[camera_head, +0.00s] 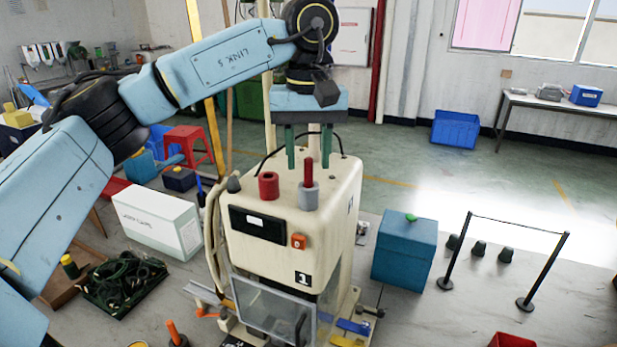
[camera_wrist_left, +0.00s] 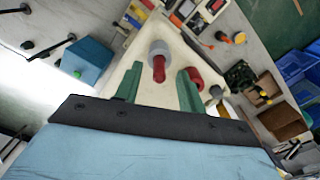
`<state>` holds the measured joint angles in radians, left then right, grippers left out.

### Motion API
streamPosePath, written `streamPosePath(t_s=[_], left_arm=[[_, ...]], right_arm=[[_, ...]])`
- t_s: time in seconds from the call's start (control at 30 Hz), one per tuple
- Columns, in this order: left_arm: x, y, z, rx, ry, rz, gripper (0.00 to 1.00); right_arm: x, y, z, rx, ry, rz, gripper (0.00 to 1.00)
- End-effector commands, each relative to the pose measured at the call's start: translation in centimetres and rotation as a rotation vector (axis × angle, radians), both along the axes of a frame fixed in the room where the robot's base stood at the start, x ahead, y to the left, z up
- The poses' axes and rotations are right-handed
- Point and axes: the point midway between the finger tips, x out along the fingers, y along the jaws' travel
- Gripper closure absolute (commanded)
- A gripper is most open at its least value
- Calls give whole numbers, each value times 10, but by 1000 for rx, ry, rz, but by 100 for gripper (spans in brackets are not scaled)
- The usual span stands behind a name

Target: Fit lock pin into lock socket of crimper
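The cream crimper (camera_head: 336,215) stands on the table in the middle of the head view. On its top, a red lock pin (camera_head: 308,172) stands upright in a grey cylindrical holder (camera_head: 309,198). To its left is a red hollow cylinder, likely the lock socket (camera_head: 268,187). My left gripper (camera_head: 308,166) points down over the crimper, its green fingers apart and its tips near the pin's upper end. In the left wrist view the pin (camera_wrist_left: 158,70) shows between the open fingers, with the red cylinder (camera_wrist_left: 194,78) beside one finger. My right gripper is not in view.
A grey cone-shaped knob (camera_head: 234,184) sits at the crimper's left top edge. A white box (camera_head: 150,222) and a tray of dark cables (camera_head: 122,283) lie left. A blue box (camera_head: 405,252) and a black barrier frame (camera_head: 490,262) stand right. A post rises behind the crimper.

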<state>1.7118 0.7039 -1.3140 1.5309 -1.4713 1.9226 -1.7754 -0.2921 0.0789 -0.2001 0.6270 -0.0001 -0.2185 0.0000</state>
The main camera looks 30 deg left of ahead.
Motion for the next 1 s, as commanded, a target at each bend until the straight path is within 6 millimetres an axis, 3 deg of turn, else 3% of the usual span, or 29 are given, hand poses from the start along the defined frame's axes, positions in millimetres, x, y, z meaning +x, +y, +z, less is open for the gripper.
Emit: streamPosePath(t_s=[0.13, 0.4, 0.7, 1.0], left_arm=[[0, 0, -17, 0, 1, 0, 60], [0, 0, -21, -1, 0, 0, 60], [0, 0, -21, -1, 0, 0, 98], [0, 0, -20, -1, -2, 0, 100]], right_arm=[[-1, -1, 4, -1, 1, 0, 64], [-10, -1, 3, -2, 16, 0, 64], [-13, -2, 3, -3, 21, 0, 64], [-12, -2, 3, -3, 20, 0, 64]])
